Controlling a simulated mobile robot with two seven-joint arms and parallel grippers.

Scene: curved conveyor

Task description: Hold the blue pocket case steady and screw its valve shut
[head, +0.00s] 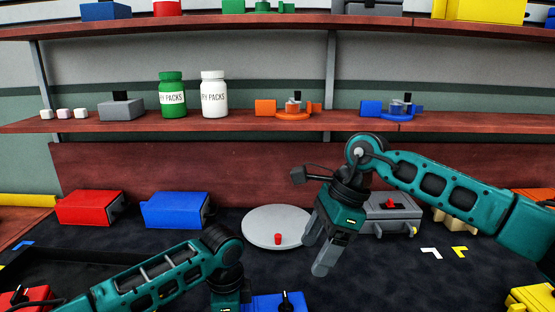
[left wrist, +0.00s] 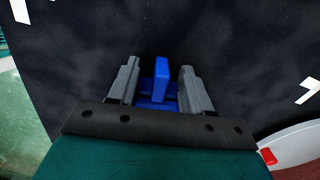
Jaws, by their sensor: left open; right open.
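A blue piece (left wrist: 161,80) with an upright blue fin stands between the spread fingers of my left gripper (left wrist: 160,68) in the left wrist view. The fingers are on both sides of it; I cannot tell whether they touch it. In the head view a blue case (head: 262,303) with a black knob (head: 287,297) is cut off at the bottom edge, beside my left wrist. I cannot tell whether it is the same object. My left fingertips are hidden there. My right gripper (head: 317,250) is open and empty, pointing down above the dark table, right of the round disc.
A pale disc (head: 262,238) with a red peg lies mid-table. Shelves (head: 230,125) hold bottles and small parts. A yellow case (head: 530,298) is at right.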

